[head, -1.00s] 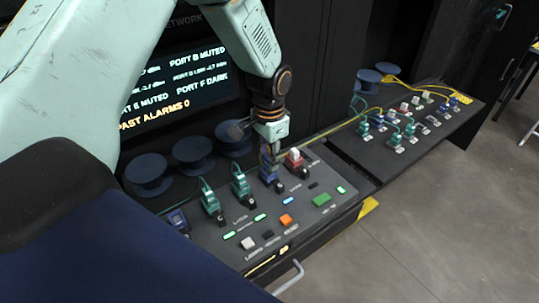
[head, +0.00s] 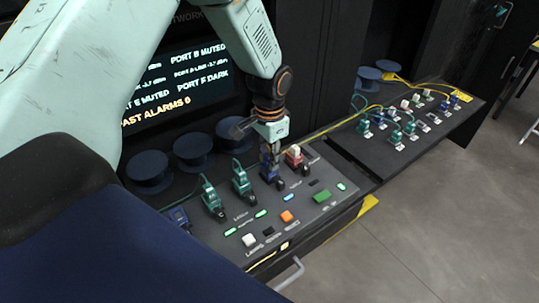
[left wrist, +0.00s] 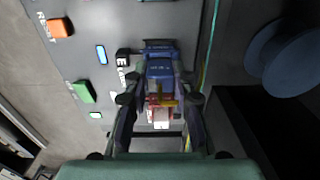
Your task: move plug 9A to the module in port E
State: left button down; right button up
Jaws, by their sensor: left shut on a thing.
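My left gripper (head: 269,160) points down over the sloped panel in the head view. It is shut on a blue plug (left wrist: 160,69), which sits between its fingertips (left wrist: 158,88) in the left wrist view. The plug is lined up with a darker blue module (left wrist: 158,46) beside the E label (left wrist: 122,60); I cannot tell whether it is fully seated. Any marking on the plug is too small to read. In the head view the blue module and plug (head: 270,175) are partly hidden by the fingers. My right gripper is not in view.
A red module with a white top (head: 294,157) stands close right of the gripper. Two green plugs (head: 211,199) stand to its left. Dark blue reels (head: 193,150) are behind. A second panel (head: 430,138) with several plugs is at the right; a yellow cable (head: 340,124) runs between the panels.

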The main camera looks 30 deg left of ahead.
pick_arm(q)
jog(key=shift+w+f, duration=0.1)
jog(key=shift+f, duration=0.05)
jog(key=c, duration=1)
grip_release()
jog(key=shift+c, duration=0.2)
notch_tip(320, 180, up, 12)
